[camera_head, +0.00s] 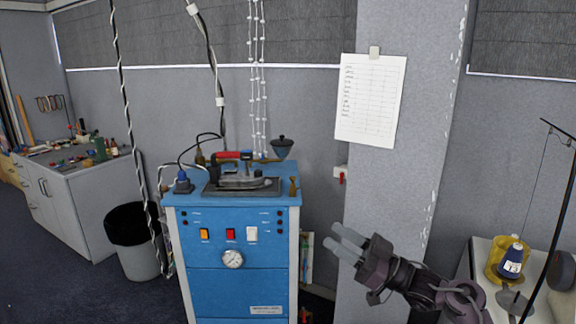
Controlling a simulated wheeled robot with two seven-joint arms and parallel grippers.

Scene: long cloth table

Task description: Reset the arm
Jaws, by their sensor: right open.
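My right gripper (346,243) shows at the lower middle right, its arm coming in from the lower right. Its two pale fingers point up and left and are apart, with nothing between them. It appears in front of the grey pillar, to the right of the blue machine (232,250). My left gripper and arm are not in view.
An iron (240,178) rests on a dark plate on top of the blue machine. A black-lined bin (135,250) stands to its left, near a cluttered white cabinet (70,190). At right, a table holds a yellow thread spool (497,262). Paper (370,98) hangs on the pillar.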

